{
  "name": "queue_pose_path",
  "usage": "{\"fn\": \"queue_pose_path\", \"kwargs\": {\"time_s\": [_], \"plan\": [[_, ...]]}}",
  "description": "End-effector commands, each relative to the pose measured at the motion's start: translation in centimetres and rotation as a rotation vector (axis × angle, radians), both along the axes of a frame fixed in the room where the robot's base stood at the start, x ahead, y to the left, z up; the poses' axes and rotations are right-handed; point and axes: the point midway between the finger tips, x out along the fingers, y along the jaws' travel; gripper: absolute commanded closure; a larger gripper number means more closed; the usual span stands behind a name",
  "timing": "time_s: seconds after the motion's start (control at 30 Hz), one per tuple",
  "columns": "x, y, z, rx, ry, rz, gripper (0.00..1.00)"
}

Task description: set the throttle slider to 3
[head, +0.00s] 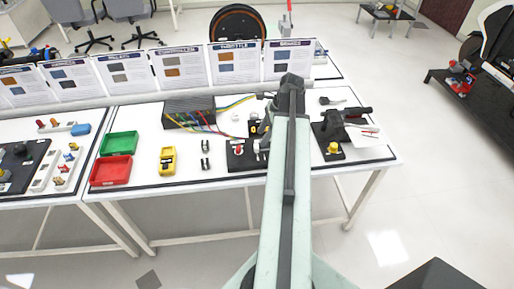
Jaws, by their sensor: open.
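I cannot tell for sure which part is the throttle slider; its scale and numbers are too small to read. A black panel with a red part (239,151) lies on the white table, left of my arm. A black unit with a yellow knob (333,148) and a dark handle stands right of my arm. My gripper (262,145) is at the right side of the red-part panel, small and partly hidden by my arm. It looks open, with nothing seen in it. I cannot tell whether it touches the panel.
A dark box with coloured wires (190,112) stands at the back. A green tray (119,143), a red tray (111,171) and a yellow meter (167,160) lie to the left. Upright instruction sheets (180,68) line the rear edge. White table (215,175) is bare at the front.

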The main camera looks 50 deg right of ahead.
Motion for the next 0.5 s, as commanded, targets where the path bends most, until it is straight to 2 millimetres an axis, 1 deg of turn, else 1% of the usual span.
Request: {"fn": "queue_pose_path", "kwargs": {"time_s": [0.03,0.23,0.33,0.5], "plan": [[0.2,0.3,-1.7,0.000,-0.001,0.002,0.47],[1.1,1.3,-4.9,0.000,-0.001,0.002,0.47],[1.4,1.6,-5.6,0.000,-0.001,0.002,0.47],[1.5,1.7,-5.4,0.000,-0.001,0.002,0.47]]}}
